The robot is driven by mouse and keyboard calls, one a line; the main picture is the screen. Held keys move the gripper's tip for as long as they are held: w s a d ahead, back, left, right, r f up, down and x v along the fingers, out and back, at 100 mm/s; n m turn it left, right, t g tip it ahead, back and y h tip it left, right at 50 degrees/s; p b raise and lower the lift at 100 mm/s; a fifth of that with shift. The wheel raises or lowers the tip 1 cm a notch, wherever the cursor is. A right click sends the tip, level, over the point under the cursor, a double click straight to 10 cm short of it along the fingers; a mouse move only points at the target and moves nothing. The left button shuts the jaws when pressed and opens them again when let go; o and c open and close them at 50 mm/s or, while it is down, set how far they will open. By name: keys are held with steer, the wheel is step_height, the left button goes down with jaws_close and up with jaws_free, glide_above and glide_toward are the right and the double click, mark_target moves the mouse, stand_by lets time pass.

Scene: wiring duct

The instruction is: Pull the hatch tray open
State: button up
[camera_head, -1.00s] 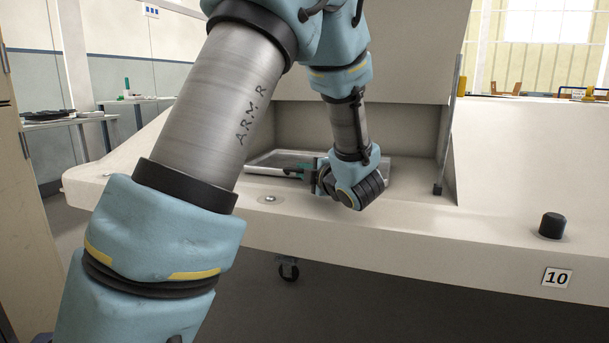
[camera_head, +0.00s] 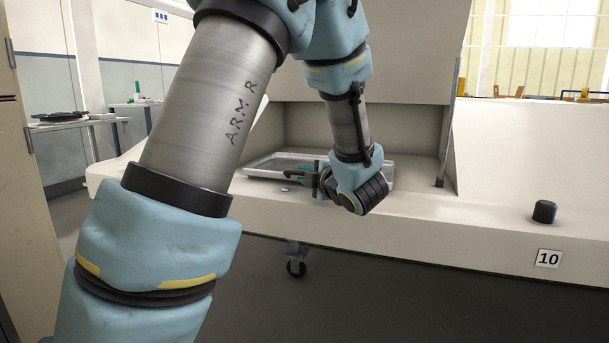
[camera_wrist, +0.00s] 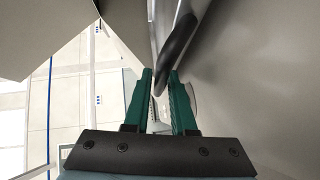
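The hatch tray (camera_head: 262,172) is a shallow grey metal tray lying in the recess of the pale bench, partly hidden behind my arm. My gripper (camera_head: 309,171) is at its front edge, turned side-on, with the green fingers partly hidden in the head view. In the wrist view, the two green fingers of my gripper (camera_wrist: 160,78) stand close together. The dark curved handle (camera_wrist: 178,48) comes down between their tips, beside the grey metal tray wall. The fingers look closed on the handle.
The pale bench (camera_head: 420,220) has a small metal fitting (camera_head: 287,189) just below my gripper. A dark strut (camera_head: 446,135) flanks the recess. Side tables stand at the far left.

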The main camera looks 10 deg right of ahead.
steer(key=shift+o, duration=1.3)
steer(key=p+v, duration=0.1)
steer(key=v, duration=0.9)
steer(key=shift+s+d, duration=0.1)
steer(key=shift+s, duration=0.25)
